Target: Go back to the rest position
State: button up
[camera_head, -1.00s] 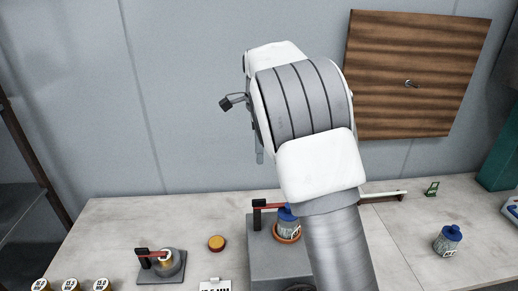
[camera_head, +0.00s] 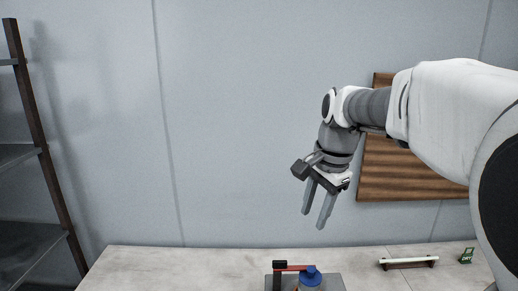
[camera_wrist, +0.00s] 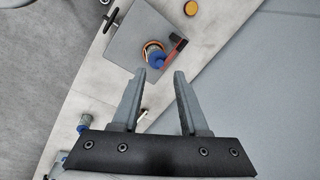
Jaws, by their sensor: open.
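My gripper (camera_head: 318,210) hangs in the air above the table, at the right of the head view, fingers pointing down. Its two grey fingers are apart with nothing between them. In the wrist view the open fingers (camera_wrist: 160,75) point toward the grey block (camera_wrist: 133,30) on the table. A jar with a blue lid (camera_head: 311,274) stands at that block, beside a red lever with a black handle (camera_head: 281,268). The jar also shows in the wrist view (camera_wrist: 155,57), below and apart from the fingertips.
The pale table (camera_head: 180,265) runs along the bottom. A rod on a holder (camera_head: 408,262) and a small green sign (camera_head: 466,256) are at the right. A wooden board (camera_head: 400,175) hangs on the wall behind my arm. A dark shelf (camera_head: 40,150) stands left.

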jog(key=s+d+f+n+t, duration=0.1)
jog(key=s+n, duration=0.4)
jog(key=s, duration=0.5)
jog(key=s+d+f+n+t+h, duration=0.1)
jog(key=s+f+n+t, duration=0.1)
jog(key=s+n, duration=0.4)
jog(key=s, duration=0.4)
jog(key=shift+s+d+f+t, duration=0.2)
jog(key=shift+s+f+t, duration=0.05)
jog(key=shift+f+t, duration=0.1)
